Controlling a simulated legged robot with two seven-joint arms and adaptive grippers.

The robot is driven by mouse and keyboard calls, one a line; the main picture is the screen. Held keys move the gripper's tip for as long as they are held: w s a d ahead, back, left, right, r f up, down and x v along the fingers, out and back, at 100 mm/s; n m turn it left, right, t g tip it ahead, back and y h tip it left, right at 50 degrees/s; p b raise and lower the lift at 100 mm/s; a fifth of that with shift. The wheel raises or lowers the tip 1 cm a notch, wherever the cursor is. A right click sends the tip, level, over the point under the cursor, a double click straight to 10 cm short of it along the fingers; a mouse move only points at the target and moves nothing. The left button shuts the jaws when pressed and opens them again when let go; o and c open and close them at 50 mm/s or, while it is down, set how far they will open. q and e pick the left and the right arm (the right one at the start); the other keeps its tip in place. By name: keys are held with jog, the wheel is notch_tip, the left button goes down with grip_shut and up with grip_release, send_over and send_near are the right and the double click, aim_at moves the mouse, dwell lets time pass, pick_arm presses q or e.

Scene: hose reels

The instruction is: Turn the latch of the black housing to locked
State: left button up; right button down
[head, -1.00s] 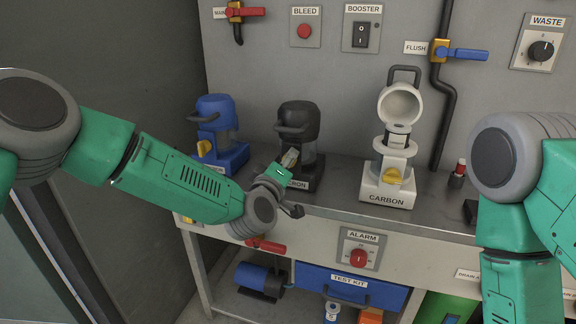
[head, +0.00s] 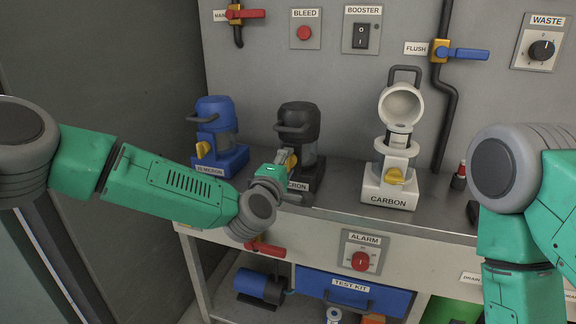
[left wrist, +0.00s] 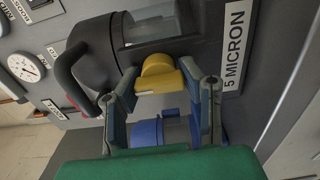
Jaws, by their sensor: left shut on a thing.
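The black housing (head: 298,122) stands on the bench between a blue and a white housing, its carry handle folded forward. It also shows in the left wrist view (left wrist: 100,50), beside its "5 MICRON" label (left wrist: 234,45). In the head view my left gripper (head: 284,168) reaches the housing's front and partly hides the latch (head: 291,160) and label. My right arm is at the right; its gripper is out of view.
The blue housing (head: 215,130) stands close by on the left. The white CARBON housing (head: 389,190) stands on the right with its lid raised. Below the bench edge are a red valve handle (head: 265,248) and the ALARM knob (head: 360,261).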

pick_arm(q)
jog(key=shift+s+f, duration=0.2)
jog(key=shift+f, duration=0.35)
jog(key=o, duration=1.1)
jog(key=shift+c, duration=0.2)
jog(key=shift+o, duration=0.7)
jog(key=shift+a+r, duration=0.15)
jog(key=shift+r, duration=0.15)
jog(key=v, duration=1.2)
